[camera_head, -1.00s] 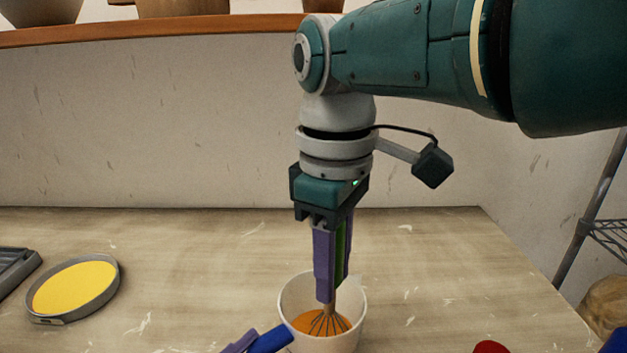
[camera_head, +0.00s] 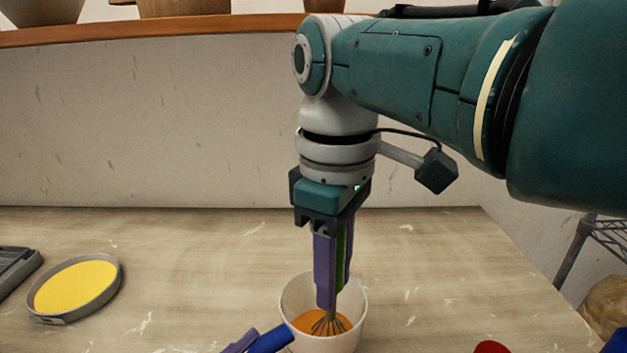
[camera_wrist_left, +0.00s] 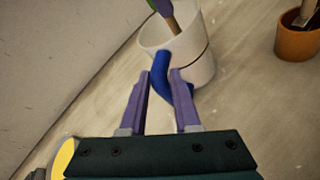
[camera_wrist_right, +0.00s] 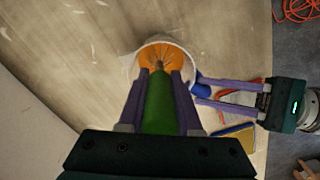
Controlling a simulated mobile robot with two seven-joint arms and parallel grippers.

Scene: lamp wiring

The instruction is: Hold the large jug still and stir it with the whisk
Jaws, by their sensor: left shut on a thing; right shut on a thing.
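The large jug (camera_head: 359,301) is white with a blue handle (camera_head: 270,340) and holds orange liquid (camera_head: 347,321). It stands upright on the table. My left gripper (camera_wrist_left: 161,84) is shut on the blue handle; in the head view only its fingertips show at the bottom edge. My right gripper (camera_head: 328,300) points down over the jug, shut on the whisk. The whisk's green handle (camera_wrist_right: 158,105) is between the fingers, and its wires (camera_head: 328,326) reach into the orange liquid inside the jug. The lower ends of the wires are hidden in the liquid.
A round grey dish with a yellow inside (camera_head: 75,288) lies at the left, beside a grey tray (camera_head: 16,270). In the left wrist view an orange-brown pot (camera_wrist_left: 297,40) stands apart from the jug. A red object (camera_head: 491,347) shows at the bottom edge. The table behind the jug is clear.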

